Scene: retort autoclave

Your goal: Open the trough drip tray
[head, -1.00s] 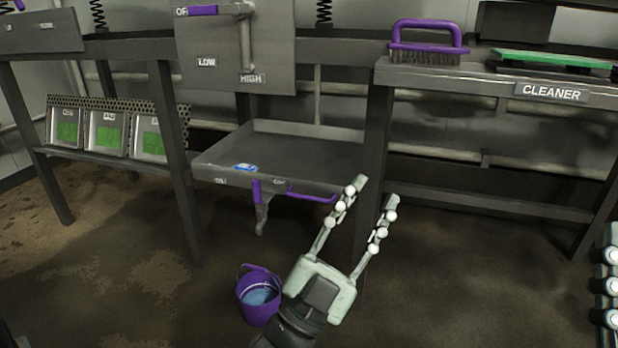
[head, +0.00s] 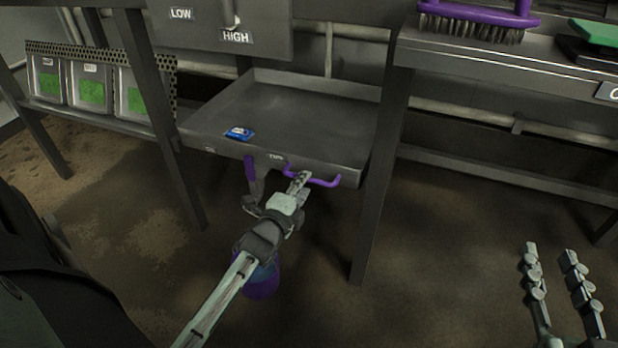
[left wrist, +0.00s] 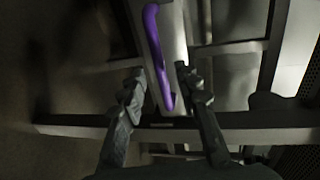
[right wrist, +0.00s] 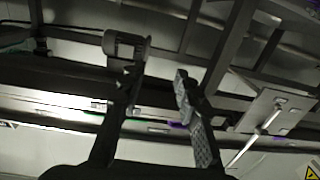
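The trough drip tray (head: 330,108) is a shallow grey metal pan below the panel, between the legs of the frame. A purple bar handle (head: 325,182) is on its front face; it also shows in the left wrist view (left wrist: 157,58).
A blue item (head: 239,133) lies in the tray. A purple bucket (head: 265,286) stands on the floor, partly behind my left arm. Frame legs (head: 376,200) flank the tray. Floor at the lower right is clear.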

